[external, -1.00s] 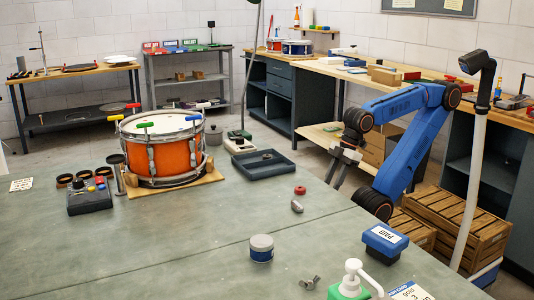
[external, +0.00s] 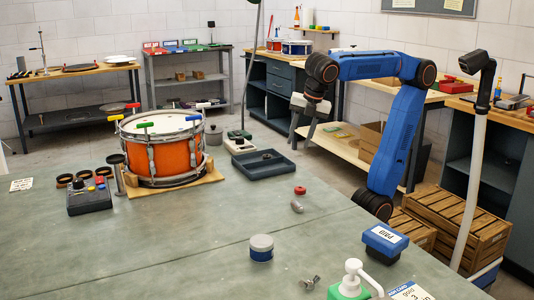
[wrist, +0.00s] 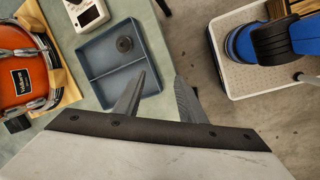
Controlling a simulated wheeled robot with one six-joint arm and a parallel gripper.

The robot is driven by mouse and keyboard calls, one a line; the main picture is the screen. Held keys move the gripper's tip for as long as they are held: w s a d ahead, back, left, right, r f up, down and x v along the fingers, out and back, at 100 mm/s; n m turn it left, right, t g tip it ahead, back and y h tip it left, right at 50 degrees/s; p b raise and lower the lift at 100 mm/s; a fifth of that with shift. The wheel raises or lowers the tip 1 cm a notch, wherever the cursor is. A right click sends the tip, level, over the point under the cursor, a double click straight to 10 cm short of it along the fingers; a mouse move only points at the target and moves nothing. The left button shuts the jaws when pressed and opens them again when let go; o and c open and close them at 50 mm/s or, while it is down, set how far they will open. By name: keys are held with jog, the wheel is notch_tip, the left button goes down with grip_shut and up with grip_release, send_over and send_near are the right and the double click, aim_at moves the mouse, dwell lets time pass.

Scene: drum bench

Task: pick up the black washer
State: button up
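The black washer (external: 267,156) looks like a small dark ring lying in the dark blue-grey tray (external: 281,171) on the bench. In the wrist view the washer (wrist: 125,44) sits in the upper right part of the divided tray (wrist: 100,94), with its centre hole faintly visible. My gripper (external: 302,138) is raised to the right of the tray and points down. In the wrist view its two fingers (wrist: 160,78) are spread apart with nothing between them. The left fingertip overlaps the tray's right edge in that view; the washer lies beyond the fingertips, up and left.
An orange drum (external: 165,152) on a wooden board stands left of the tray. A white and green device (external: 238,146) sits behind the tray. A red ring (external: 300,190) and a small metal part (external: 297,206) lie in front.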

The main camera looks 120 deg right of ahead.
aim_at(267, 155)
jog(key=w+d+r+n+g+h, duration=0.2)
jog(key=w+r+n, duration=0.4)
jog(key=w+r, duration=0.25)
jog(key=x, duration=1.6)
jog(key=shift+s+d+f, duration=0.15)
jog(key=shift+s+f, duration=0.1)
jog(key=shift+s, duration=0.15)
jog(key=c, duration=0.8)
